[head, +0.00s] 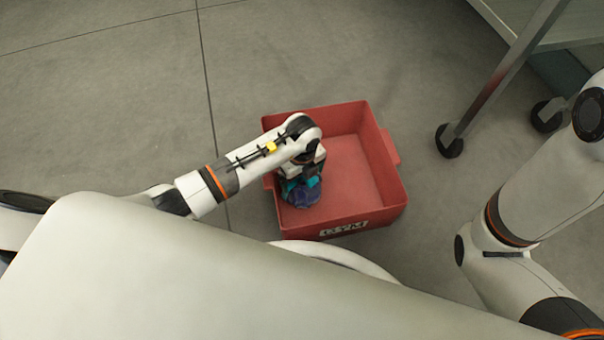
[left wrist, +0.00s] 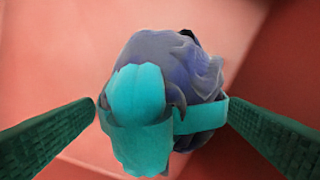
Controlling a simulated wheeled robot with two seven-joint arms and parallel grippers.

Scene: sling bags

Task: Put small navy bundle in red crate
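The small navy bundle (head: 302,193), blue-purple with teal bands, is inside the outline of the red crate (head: 390,190), near its front left corner. My left gripper (head: 303,178) reaches down over the crate's left side, partly hidden by its own wrist. In the left wrist view the bundle (left wrist: 195,70) sits between the two dark green fingers, its teal band meeting both fingertips, so the gripper is shut on it. Whether the bundle touches the crate floor is hard to tell. My right arm is at the right edge of the head view; its gripper is out of view.
The crate stands on a grey concrete floor (head: 110,110) and its right half is empty. A metal frame on casters (head: 449,140) stands at the upper right, apart from the crate. The floor left of and behind the crate is clear.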

